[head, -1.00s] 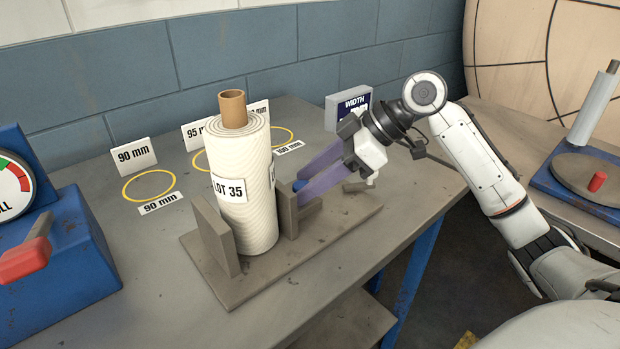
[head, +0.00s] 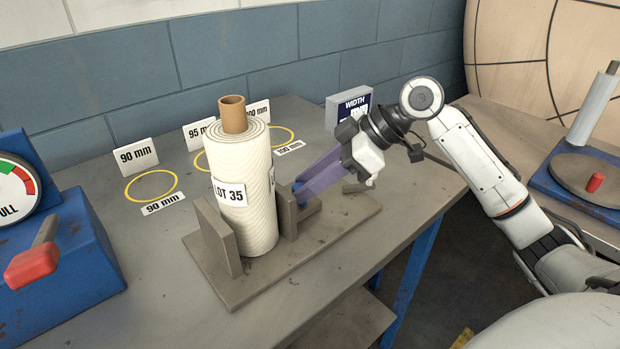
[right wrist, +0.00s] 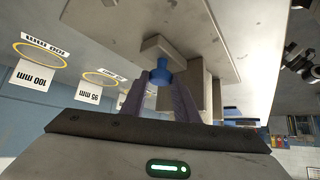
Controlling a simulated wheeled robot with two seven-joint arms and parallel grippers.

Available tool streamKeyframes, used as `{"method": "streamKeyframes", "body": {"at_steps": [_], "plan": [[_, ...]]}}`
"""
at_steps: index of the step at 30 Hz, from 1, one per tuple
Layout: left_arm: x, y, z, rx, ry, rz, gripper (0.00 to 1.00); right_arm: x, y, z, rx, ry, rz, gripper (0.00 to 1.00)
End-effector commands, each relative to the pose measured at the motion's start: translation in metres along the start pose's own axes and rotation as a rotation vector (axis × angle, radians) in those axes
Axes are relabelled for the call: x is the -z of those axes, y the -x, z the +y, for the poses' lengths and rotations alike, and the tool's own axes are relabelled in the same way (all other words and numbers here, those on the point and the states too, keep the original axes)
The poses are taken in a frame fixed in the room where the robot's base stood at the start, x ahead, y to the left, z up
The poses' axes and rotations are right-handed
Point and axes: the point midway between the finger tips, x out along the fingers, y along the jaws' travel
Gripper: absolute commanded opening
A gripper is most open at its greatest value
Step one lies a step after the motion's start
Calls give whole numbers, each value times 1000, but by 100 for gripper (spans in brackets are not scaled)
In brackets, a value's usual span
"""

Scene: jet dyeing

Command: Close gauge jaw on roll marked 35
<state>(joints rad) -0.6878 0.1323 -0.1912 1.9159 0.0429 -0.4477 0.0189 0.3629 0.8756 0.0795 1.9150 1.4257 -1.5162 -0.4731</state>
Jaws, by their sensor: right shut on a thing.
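The roll marked LOT 35 (head: 250,180) is cream fabric on a brown core. It stands upright on the grey gauge base (head: 340,230), between the fixed jaw (head: 217,238) on its left and the sliding jaw (head: 287,213) on its right. The sliding jaw is very close to the roll; I cannot tell whether it touches. My right gripper (head: 302,188) is shut on the blue knob of the sliding jaw. The knob (right wrist: 160,72) shows between the fingers in the right wrist view. My left gripper is not in view.
Yellow rings with 90, 95 and 100 mm cards (head: 136,155) lie behind the gauge. A WIDTH display (head: 349,104) stands at the back. A blue machine with a dial and red handle (head: 31,265) is at the left. A turntable (head: 593,178) sits at the right.

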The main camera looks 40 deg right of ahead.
Motion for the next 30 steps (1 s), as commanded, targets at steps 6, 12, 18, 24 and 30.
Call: {"method": "streamKeyframes", "body": {"at_steps": [6,12,18,24,30], "plan": [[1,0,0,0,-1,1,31,1,0,-1,3,2,2,45],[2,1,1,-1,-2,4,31,1,0,-1,2,1,2,45],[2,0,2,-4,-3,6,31,0,20,0,-2,1,1,45],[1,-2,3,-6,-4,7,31,0,60,0,-2,2,0,45],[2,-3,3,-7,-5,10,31,0,91,0,1,1,0,45]]}}
